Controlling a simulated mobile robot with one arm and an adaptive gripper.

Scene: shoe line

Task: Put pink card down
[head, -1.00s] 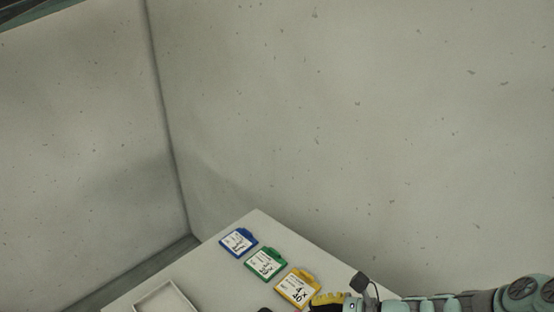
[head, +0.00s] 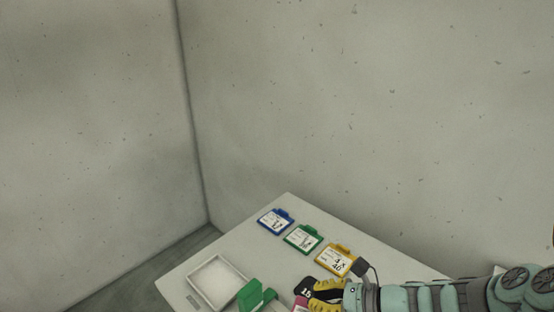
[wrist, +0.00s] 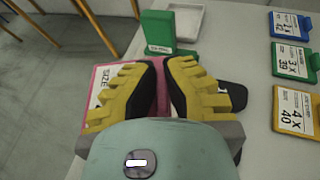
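My gripper (head: 307,290), with yellow fingers and black tips, is low over the table near its front edge. In the wrist view the fingertips (wrist: 161,68) are close together over the pink card (wrist: 104,72), with a strip of pink between them. The gripper looks shut on the card, though the exact contact is hidden by the fingers. The card has a white label reading SIZE, partly covered. A small pink part of the card (head: 300,303) shows by the fingers in the head view. I cannot tell whether it touches the table.
Blue (head: 276,221), green (head: 303,239) and yellow (head: 337,260) cards lie in a row on the white table (head: 240,245). A green upright holder (head: 256,295) stands just beyond the pink card, beside a white tray (head: 192,285). Walls stand behind the table.

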